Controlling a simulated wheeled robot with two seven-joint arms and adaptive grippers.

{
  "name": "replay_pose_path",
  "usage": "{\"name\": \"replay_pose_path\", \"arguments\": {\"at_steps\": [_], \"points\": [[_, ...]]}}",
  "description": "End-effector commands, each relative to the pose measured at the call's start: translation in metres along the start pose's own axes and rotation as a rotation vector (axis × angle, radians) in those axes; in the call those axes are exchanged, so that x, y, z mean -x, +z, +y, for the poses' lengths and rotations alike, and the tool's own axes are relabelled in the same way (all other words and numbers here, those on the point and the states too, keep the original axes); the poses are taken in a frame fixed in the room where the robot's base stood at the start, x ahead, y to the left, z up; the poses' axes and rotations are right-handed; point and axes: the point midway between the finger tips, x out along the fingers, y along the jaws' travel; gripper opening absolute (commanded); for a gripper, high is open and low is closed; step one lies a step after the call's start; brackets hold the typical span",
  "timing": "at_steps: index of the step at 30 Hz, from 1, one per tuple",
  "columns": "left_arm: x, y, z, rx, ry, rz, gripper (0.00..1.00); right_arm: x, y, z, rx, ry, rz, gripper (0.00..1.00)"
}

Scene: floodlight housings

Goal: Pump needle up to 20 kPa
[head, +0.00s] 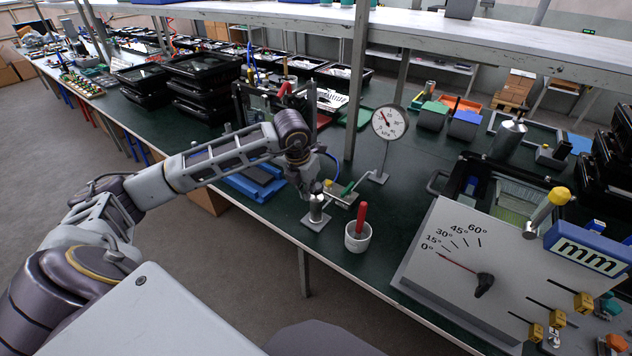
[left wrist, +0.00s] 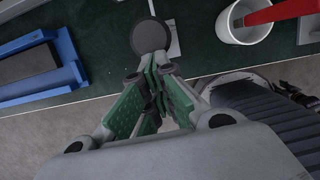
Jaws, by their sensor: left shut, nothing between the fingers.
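The gauge (head: 389,122) is a round white kPa dial on a thin stand. Its needle points to the upper left; I cannot read its exact value. In front of it, at the table edge, a small metal cylinder (head: 317,208) stands upright on a pale plate, beside a lever with a green handle (head: 349,187) and a yellow knob. In the left wrist view a dark round top (left wrist: 150,35) shows just beyond the fingertips. My left gripper (head: 311,190) is shut and empty, pointing down just above the cylinder; I cannot tell whether it touches. Its green-padded fingers (left wrist: 158,88) meet in the left wrist view.
A white cup (head: 357,238) with a red handle stands right of the cylinder. A blue tray (head: 254,183) lies to the left. A large angle dial panel (head: 440,238) fills the right. A shelf post (head: 356,90) rises behind.

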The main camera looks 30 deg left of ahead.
Motion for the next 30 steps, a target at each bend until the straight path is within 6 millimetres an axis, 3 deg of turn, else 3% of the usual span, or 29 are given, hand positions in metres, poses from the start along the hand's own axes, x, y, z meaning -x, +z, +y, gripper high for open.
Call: {"name": "replay_pose_path", "arguments": {"at_steps": [1, 3, 11, 30], "points": [[-0.001, 0.000, 0.000, 0.000, -0.001, 0.001, 0.00, 0.000, 0.010, -0.013, 0.000, -0.014, -0.014, 0.40], [0.000, 0.000, 0.000, 0.000, -0.001, 0.000, 0.00, 0.000, 0.016, -0.018, 0.002, -0.020, -0.023, 0.40], [0.013, 0.001, 0.000, -0.001, 0.000, -0.003, 0.00, 0.000, 0.016, -0.018, 0.002, -0.019, -0.024, 0.40], [0.076, 0.000, 0.000, 0.000, 0.000, -0.001, 0.00, 0.000, 0.009, -0.014, 0.000, -0.014, -0.012, 0.40]]}}
